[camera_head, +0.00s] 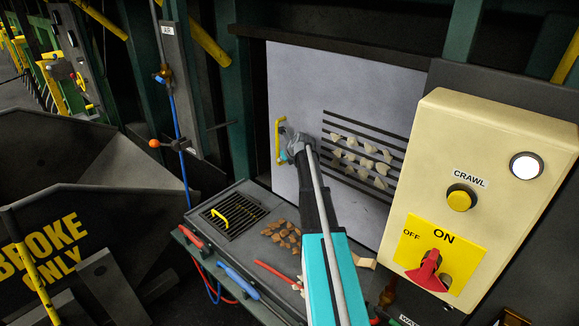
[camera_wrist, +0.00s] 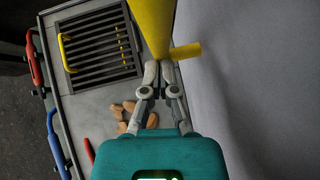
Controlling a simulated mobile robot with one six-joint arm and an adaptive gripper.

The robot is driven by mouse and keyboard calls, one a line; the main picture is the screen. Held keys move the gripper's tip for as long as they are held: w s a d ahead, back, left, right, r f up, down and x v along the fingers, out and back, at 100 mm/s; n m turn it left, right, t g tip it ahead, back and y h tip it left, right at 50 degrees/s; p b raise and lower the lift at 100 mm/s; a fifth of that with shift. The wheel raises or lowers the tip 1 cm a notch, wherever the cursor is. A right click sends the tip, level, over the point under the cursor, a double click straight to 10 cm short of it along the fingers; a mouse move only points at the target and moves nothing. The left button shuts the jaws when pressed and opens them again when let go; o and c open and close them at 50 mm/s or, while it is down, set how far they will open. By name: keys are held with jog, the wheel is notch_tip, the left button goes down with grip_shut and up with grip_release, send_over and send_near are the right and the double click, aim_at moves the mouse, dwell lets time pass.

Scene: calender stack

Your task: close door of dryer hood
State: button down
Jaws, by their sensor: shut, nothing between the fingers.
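The dryer hood door (camera_head: 330,85) is a pale grey panel with dark horizontal slots, upright behind the bench in the head view. Its yellow handle (camera_head: 279,140) is near the left edge. A dark strip shows left of the door; I cannot tell if it is an open gap. In the wrist view the door (camera_wrist: 265,70) fills the right side and the yellow handle (camera_wrist: 155,25) is at top centre. My gripper (camera_head: 287,152) is at the handle, its fingertips (camera_wrist: 158,71) together and empty at the handle's lower end. Contact is unclear.
Below the door is a bench (camera_head: 235,241) with a grate (camera_head: 232,212), brown pieces and red and blue handled tools. A cream control box (camera_head: 500,145) stands close on the right. A dark broke bin (camera_head: 95,205) is at left.

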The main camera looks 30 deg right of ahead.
jog(key=w+a, duration=0.4)
jog(key=w, duration=1)
jog(key=shift+w, duration=0.15)
jog(key=s+f+p+v, duration=0.2)
jog(key=p+v, duration=0.5)
jog(key=v, duration=0.6)
